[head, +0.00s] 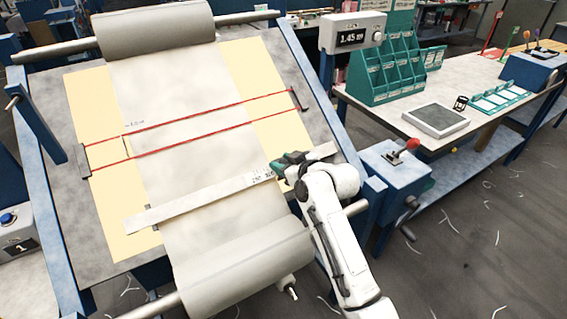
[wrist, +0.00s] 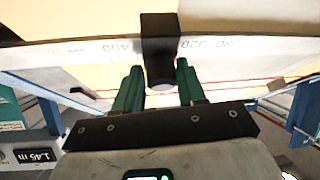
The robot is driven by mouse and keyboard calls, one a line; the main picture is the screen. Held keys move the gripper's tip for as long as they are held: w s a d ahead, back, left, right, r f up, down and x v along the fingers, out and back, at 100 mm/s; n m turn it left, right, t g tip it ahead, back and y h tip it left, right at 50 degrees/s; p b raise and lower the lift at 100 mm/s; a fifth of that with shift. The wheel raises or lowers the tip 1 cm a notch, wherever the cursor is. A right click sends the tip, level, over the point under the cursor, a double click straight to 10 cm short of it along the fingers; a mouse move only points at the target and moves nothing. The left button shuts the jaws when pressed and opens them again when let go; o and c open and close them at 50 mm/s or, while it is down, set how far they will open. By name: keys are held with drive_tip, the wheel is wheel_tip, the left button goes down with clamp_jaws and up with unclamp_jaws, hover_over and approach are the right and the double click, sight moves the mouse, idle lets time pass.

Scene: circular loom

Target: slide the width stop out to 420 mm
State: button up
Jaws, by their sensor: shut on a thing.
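A long pale rule (head: 200,199) with printed marks lies across the fabric on the slanted loom bed. In the wrist view, the black width stop (wrist: 160,32) straddles the rule (wrist: 80,51), with a round knob hanging below it. The stop covers the scale between the printed 400, to its left, and 320, to its right. My gripper (wrist: 160,82) has its green fingers shut on the knob, one on each side. In the head view, my gripper (head: 285,163) is at the right part of the rule and hides the stop.
A red cord loop (head: 200,120) runs across the bed between dark end pieces. Fabric rolls lie at the top (head: 155,28) and bottom (head: 240,265). A display (head: 352,37) reads about 1.45. A blue box with a red-knobbed lever (head: 400,158) stands right of my arm.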

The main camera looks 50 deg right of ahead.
drive_tip(key=shift+a, duration=0.1)
clamp_jaws()
drive_tip(key=shift+f, duration=0.1)
idle(0.5)
drive_tip(key=d, duration=0.2)
drive_tip(key=s+d+b, duration=0.1)
drive_tip(key=d, duration=0.2)
drive_tip(key=s+d+b, duration=0.1)
drive_tip(key=d, duration=0.2)
drive_tip(key=shift+s, duration=0.15)
drive_tip(key=o, duration=0.9)
unclamp_jaws()
drive_tip(key=shift+d, duration=0.1)
drive_tip(key=b+v, duration=0.1)
drive_tip(key=v, duration=1)
drive_tip(key=shift+d+b, duration=0.1)
drive_tip(key=shift+b, duration=0.3)
